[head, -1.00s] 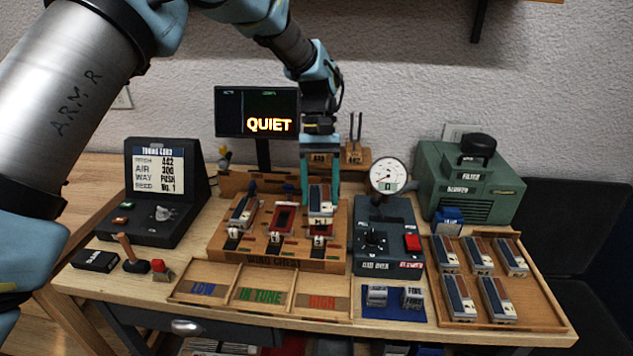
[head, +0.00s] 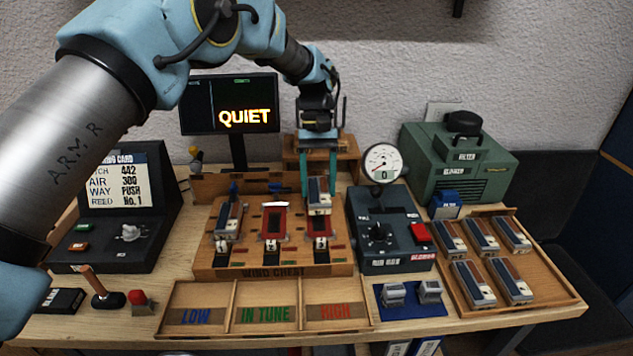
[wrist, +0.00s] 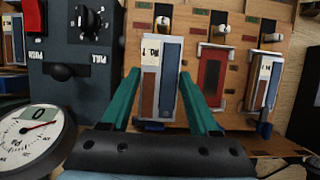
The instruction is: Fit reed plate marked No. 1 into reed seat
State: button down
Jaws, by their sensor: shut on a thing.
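My gripper (head: 319,182) is shut on a reed plate (head: 319,198), brown and blue on a pale frame. In the wrist view, the plate (wrist: 161,85) sits between the teal fingers, and its white end label seems to read No. 1. It is over the right-hand position of the wooden wind chest (head: 215,262). Red of the seat there (head: 320,226) shows below the plate's near end. I cannot tell whether plate and seat touch. The middle reed seat (head: 272,222) is red and empty; it also shows in the wrist view (wrist: 212,80). Another plate (head: 229,220) occupies the left seat.
A dark control box (head: 385,228) with a gauge (head: 383,163) stands close right of the chest. A wooden tray (head: 548,288) at the right holds several plates. An empty three-part sorting tray (head: 190,295) lies in front. The screen (head: 229,104) reads QUIET.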

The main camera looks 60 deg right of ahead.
notch_tip(320, 180, down, 4)
jog(key=shift+f+b, duration=0.1)
jog(key=shift+b, duration=1.1)
jog(key=shift+f, duration=0.45)
jog(key=shift+f, duration=0.55)
dwell(1.0)
jog(key=shift+c, duration=0.2)
grip_release()
jog(key=shift+a, duration=0.1)
jog(key=b+v, duration=0.2)
jog(key=v, duration=0.8)
jog(key=shift+r+b, duration=0.35)
